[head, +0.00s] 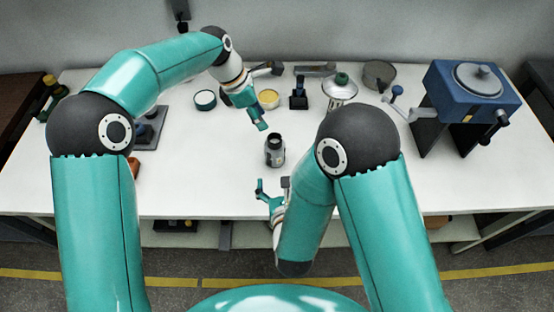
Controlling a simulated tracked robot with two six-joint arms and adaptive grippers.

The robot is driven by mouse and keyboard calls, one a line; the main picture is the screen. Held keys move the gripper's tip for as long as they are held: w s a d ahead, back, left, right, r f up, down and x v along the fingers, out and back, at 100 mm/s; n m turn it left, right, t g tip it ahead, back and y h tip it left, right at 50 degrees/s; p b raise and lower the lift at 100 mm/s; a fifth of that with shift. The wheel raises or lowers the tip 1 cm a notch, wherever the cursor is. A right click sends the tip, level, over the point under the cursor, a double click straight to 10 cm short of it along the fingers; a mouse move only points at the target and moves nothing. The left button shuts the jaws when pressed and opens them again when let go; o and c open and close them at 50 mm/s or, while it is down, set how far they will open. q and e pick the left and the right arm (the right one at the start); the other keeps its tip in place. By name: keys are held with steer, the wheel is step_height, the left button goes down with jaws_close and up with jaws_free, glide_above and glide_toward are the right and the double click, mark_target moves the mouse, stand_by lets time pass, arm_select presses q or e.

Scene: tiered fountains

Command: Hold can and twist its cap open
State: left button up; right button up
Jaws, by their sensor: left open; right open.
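The can (275,151) is a small dark grey cylinder with a black top. It stands upright near the middle of the white table (210,180). My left gripper (261,122) is open and empty, above and a little left of the can in the head view, apart from it. My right gripper (272,188) is open and empty near the table's front edge, on the near side of the can and apart from it. The can's markings are too small to read. Part of my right gripper is hidden by my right arm.
A blue machine with a crank (470,92) stands at the right. Along the back are a round teal-rimmed container (205,100), a yellow-topped container (268,98), a small black item (299,95), a white-and-green pot (340,88) and a grey round container (379,74). The table around the can is clear.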

mark_target(276, 156)
steer(key=x, duration=1.5)
steer(key=shift+w+d+f, duration=0.1)
steer(key=shift+f, duration=0.15)
steer(key=c, duration=1.4)
